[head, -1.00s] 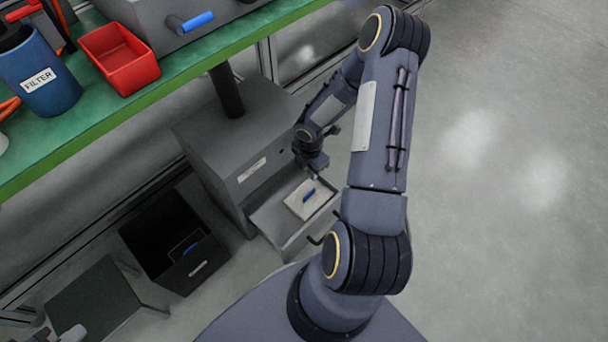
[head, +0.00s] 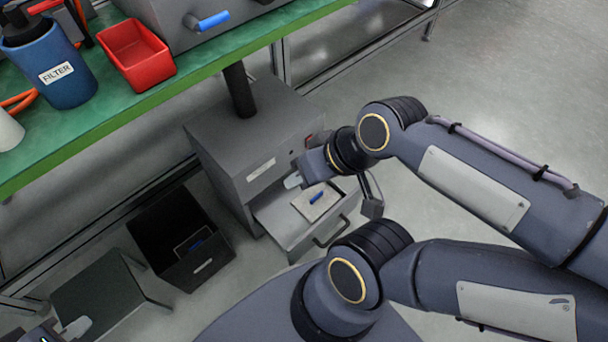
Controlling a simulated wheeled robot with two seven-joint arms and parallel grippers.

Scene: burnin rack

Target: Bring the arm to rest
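The grey cabinet (head: 235,140) stands under the green bench (head: 110,120). A pale square with a blue piece (head: 316,198) lies in the drawer. A black bin (head: 203,267) stands left of it. A red tray (head: 137,57) and blue FILTER canister (head: 62,75) are on the bench. Floor at upper right is clear.

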